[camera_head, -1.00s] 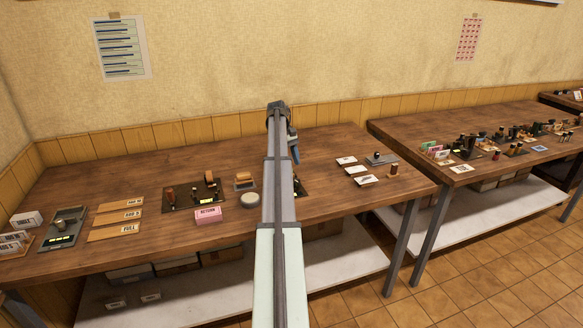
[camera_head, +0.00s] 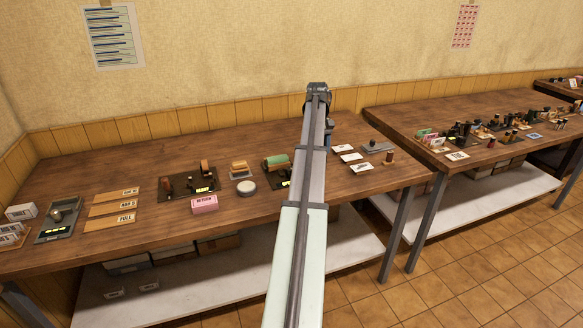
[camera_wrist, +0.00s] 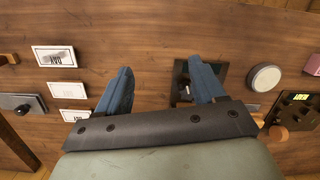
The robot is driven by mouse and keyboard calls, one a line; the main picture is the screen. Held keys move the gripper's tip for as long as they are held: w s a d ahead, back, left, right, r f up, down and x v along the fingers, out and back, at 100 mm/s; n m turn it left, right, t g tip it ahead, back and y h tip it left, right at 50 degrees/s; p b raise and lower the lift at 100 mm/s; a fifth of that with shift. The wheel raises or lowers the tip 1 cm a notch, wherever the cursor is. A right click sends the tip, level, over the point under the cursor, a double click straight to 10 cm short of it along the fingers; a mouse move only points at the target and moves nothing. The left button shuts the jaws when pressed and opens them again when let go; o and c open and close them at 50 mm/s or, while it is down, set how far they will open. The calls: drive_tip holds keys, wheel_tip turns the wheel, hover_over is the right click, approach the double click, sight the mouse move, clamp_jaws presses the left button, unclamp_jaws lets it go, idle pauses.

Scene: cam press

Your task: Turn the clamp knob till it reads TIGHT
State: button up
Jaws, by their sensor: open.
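My gripper (camera_wrist: 161,68) is open, with its two blue fingers apart and bare tabletop between them. In the wrist view, the right finger partly covers a dark base plate (camera_wrist: 213,69) with small metal parts on it. In the head view, that device shows a green roll (camera_head: 276,161) and a lit display (camera_head: 286,184), partly hidden behind my arm. A second dark-based device (camera_head: 176,191) stands further left, with a brown part and a lit display; it also shows at the wrist view's right edge (camera_wrist: 285,105). I cannot make out which part is the clamp knob.
White cards (camera_head: 350,157) and a grey plate with a knob (camera_head: 377,147) lie right of my arm. A round pale disc (camera_head: 246,188) and a pink block (camera_head: 204,204) lie to the left. Bare wood lies along the back of the table.

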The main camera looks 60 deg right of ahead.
sight(291, 168)
drive_tip(key=w+n+t+h, duration=0.1)
drive_tip(key=w+t+h, duration=0.2)
drive_tip(key=w+t, duration=0.25)
drive_tip(key=x, duration=1.3)
drive_tip(key=shift+w+a+r, duration=0.1)
drive_tip(key=shift+w+a, duration=0.15)
drive_tip(key=shift+w, duration=0.2)
drive_tip(key=shift+c, duration=0.4)
drive_tip(key=c, duration=1)
